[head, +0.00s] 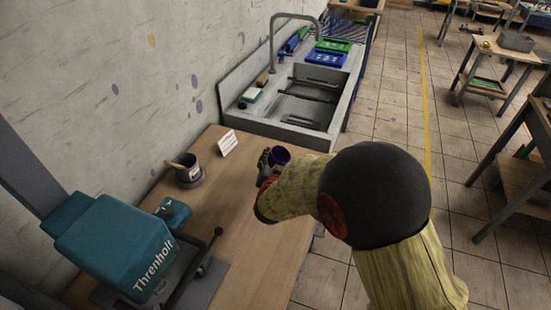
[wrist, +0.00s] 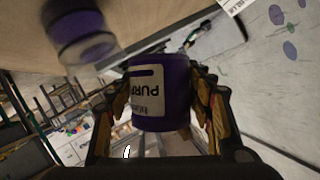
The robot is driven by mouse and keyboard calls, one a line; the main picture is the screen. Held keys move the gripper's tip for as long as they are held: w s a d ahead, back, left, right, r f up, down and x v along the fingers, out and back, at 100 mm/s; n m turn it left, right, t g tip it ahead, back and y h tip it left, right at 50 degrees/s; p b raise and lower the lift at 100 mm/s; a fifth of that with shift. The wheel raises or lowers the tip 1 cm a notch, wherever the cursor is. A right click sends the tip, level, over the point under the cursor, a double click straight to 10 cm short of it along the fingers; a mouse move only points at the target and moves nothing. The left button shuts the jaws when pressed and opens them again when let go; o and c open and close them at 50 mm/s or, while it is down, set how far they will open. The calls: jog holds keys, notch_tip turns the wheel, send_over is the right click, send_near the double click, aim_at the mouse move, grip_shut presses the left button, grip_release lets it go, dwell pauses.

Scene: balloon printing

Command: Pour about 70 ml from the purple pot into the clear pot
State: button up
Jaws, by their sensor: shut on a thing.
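The purple pot (head: 281,155) is held in my gripper (head: 267,167) above the wooden table's right side. In the wrist view the purple pot (wrist: 176,98) sits between the two fingers of my gripper (wrist: 160,82), its white label upside down in the picture. My gripper is shut on it. The clear pot (wrist: 85,48) is at the upper left of the wrist view, blurred, apart from the purple pot, with purple in one end. I cannot make it out in the head view. The liquid level in the purple pot cannot be seen.
A teal press (head: 115,245) with a dark lever stands at the table's near left. A dark pot with a stick (head: 187,171) and a white card (head: 227,143) stand near the wall. A sink (head: 300,125) lies beyond the table. The wooden table (head: 225,205) has bare room in its middle.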

jog(key=p, duration=0.3)
jog(key=shift+d+r+n, duration=0.1)
jog(key=shift+n, duration=0.3)
jog(key=p, duration=0.1)
jog(key=n+h+p, duration=0.1)
jog(key=shift+s+d+f+g+p, duration=0.1)
jog(key=shift+d+f+g+p, duration=0.1)
jog(key=shift+g+p, duration=0.15)
jog(key=shift+d+f+n+p, duration=0.1)
jog(key=shift+f+n+p, duration=0.1)
jog(key=shift+n+p, duration=0.1)
jog(key=shift+d+r+h+p, duration=0.1)
jog(key=shift+r+h+p, duration=0.35)
jog(key=shift+p, duration=0.6)
jog(key=shift+s+d+r+n+p, duration=0.1)
jog(key=shift+d+r+n+p, duration=0.15)
jog(key=shift+n+p, duration=0.6)
jog(key=shift+m, duration=0.25)
